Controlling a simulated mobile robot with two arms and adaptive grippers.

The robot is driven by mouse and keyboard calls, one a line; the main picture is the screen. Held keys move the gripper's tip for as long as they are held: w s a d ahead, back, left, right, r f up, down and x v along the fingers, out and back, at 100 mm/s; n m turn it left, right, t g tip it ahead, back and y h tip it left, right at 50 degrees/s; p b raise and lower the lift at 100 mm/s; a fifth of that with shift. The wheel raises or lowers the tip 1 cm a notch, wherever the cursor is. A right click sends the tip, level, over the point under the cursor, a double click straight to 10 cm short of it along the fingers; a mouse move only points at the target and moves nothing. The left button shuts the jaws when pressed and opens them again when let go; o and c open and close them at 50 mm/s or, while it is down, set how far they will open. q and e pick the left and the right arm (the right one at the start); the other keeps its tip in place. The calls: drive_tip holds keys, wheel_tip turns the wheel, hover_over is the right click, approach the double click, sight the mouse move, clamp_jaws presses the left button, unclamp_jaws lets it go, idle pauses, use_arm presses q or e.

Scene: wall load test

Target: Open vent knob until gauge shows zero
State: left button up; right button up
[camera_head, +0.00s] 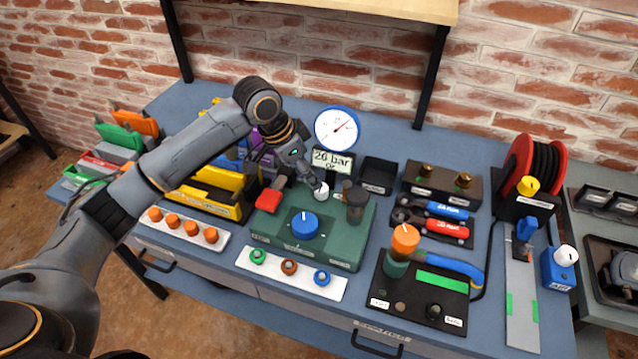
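The round gauge (337,128) has a white face, a blue rim and a red needle pointing to the upper right. Below it a display (333,161) appears to read "20 bar". The green pump unit (345,235) carries a large blue knob (305,226), a small white knob (321,192) and a dark cylinder (357,203). My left gripper (314,182) reaches down from the left, its fingertips at or just above the white knob. Whether they touch or grip it cannot be told. Which knob is the vent is not legible. My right gripper is not in view.
A strip with green, brown and blue fittings (289,270) lies in front. A black stand with an orange knob (405,240) stands to the right.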

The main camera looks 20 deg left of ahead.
sight(321, 191)
use_arm(q)
drive_tip(key=x, duration=0.4)
drive_tip(key=shift+w, duration=0.15)
drive_tip(key=shift+x, duration=1.1)
drive_tip(key=shift+f, duration=0.3)
drive_tip(key=shift+w+d+f, duration=0.1)
drive_tip(key=shift+d+f, duration=0.05)
drive_tip(key=shift+f, duration=0.15)
drive_tip(key=shift+c, duration=1.1)
drive_tip(key=c, duration=0.9)
drive_tip(key=shift+r+p, duration=0.1)
drive_tip(key=shift+p, duration=0.25)
drive_tip(key=shift+c, duration=0.2)
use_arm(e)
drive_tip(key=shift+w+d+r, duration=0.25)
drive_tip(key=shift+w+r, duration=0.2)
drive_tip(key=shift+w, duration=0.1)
